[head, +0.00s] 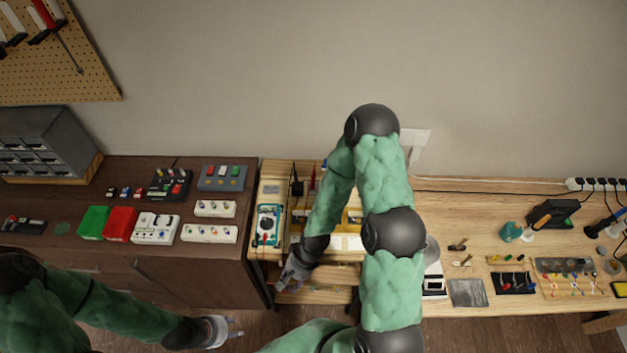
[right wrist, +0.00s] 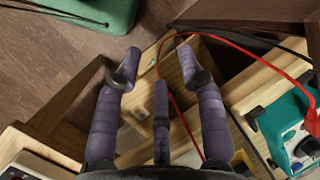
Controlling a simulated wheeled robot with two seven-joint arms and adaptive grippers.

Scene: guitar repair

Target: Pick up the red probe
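A teal multimeter (head: 268,226) lies at the left end of the light wooden bench, and part of it shows at the right of the right wrist view (right wrist: 290,125). A red cable (right wrist: 245,52) loops from its side across to my right gripper (right wrist: 158,68), passing behind the fingers. I cannot make out the red probe itself for certain. My right gripper, also in the head view (head: 292,276), has its three purple fingers apart with nothing visibly held, beside the multimeter at the bench's front edge. My left gripper (head: 232,328) is low in front of the dark cabinet, too small to read.
The dark cabinet (head: 110,255) carries several pedals and boxes, including a red box (head: 120,224). My right arm covers the bench middle. A black cable (right wrist: 235,30) runs near the red one. Small tools and a metal plate (head: 468,292) lie at the right.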

